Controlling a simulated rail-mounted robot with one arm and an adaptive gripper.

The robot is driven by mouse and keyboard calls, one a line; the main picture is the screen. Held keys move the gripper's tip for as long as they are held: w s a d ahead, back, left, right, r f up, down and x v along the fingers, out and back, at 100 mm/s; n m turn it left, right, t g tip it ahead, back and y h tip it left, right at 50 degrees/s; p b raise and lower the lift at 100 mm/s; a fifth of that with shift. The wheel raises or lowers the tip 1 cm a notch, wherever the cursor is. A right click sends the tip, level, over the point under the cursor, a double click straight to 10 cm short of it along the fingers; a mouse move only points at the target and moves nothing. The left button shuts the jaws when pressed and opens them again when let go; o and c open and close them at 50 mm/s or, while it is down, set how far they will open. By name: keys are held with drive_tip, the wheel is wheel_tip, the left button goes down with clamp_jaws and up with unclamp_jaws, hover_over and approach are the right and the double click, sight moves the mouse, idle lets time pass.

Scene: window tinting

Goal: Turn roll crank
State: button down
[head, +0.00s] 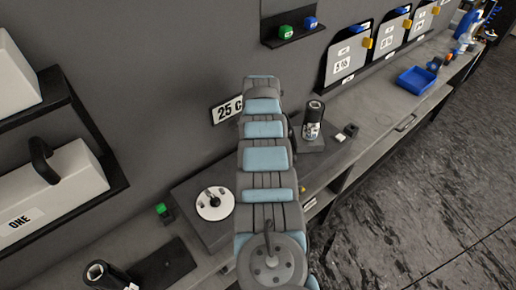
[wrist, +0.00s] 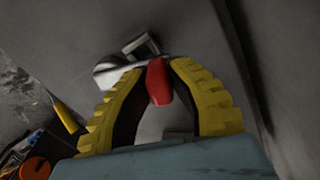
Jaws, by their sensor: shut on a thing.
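In the wrist view, the yellow ribbed fingers of my gripper (wrist: 158,76) close on a red handle (wrist: 157,85), one finger on each side. A pale metal crank piece (wrist: 118,70) with a bright bar shows just behind the handle. The red handle appears to belong to it, but the join is partly hidden by the fingers. In the head view, my arm reaches toward the wall and hides the gripper and the crank.
A dark-topped cylinder (head: 312,120) stands just right of my arm. A white disc (head: 214,203) lies on a grey block to the left. Another black cylinder (head: 104,274) is at lower left. A blue bin (head: 417,80) sits farther along the bench. Open floor (head: 430,190) lies at right.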

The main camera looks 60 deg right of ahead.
drive_tip(key=shift+f, duration=0.1)
drive_tip(key=c, duration=1)
unclamp_jaws()
drive_tip(key=shift+o, duration=0.2)
drive_tip(key=shift+r, duration=0.2)
wheel_tip(320, 180, up, 12)
drive_tip(key=shift+f, duration=0.1)
